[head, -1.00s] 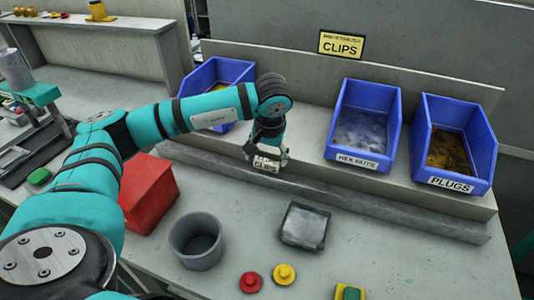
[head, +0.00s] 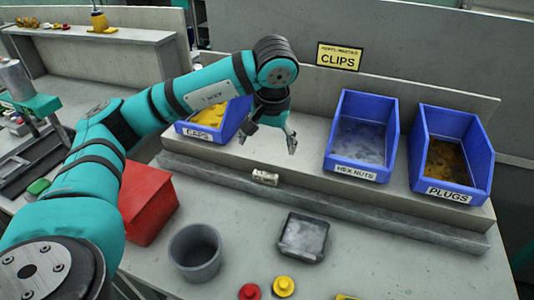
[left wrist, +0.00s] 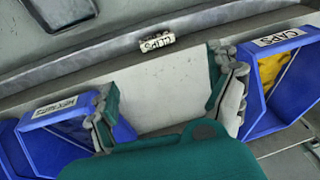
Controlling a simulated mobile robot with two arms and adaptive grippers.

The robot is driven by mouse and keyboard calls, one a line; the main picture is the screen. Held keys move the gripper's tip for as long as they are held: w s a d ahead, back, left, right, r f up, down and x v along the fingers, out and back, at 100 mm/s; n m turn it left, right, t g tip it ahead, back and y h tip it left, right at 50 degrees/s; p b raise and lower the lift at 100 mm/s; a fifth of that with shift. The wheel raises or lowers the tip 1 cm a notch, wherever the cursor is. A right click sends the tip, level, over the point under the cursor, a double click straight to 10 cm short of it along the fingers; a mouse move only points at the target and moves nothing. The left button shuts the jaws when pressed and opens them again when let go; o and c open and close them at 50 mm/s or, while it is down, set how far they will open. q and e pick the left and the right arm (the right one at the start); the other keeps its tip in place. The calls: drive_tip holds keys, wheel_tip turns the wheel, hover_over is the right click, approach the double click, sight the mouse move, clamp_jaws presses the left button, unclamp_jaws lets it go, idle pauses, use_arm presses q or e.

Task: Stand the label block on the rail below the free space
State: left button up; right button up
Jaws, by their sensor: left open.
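The label block (head: 265,178), a small pale block, rests on the grey rail (head: 330,205) below the free space (head: 305,150) between the CAPS bin (head: 215,122) and the HEX NUTS bin (head: 360,140). In the left wrist view the block (left wrist: 157,42) shows the word CLIPS. My left gripper (head: 268,140) is open and empty over the free space, behind and above the block, apart from it. Its fingers are spread wide in the left wrist view (left wrist: 168,98). My right gripper is not in view.
The PLUGS bin (head: 450,155) stands at the right. A yellow CLIPS sign (head: 339,57) is on the back panel. In front of the rail are a red box (head: 147,205), a grey cup (head: 195,250), a dark tray (head: 303,238) and red and yellow knobs (head: 284,286).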

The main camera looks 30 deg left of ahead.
use_arm(q)
drive_tip(key=shift+v, duration=1.3)
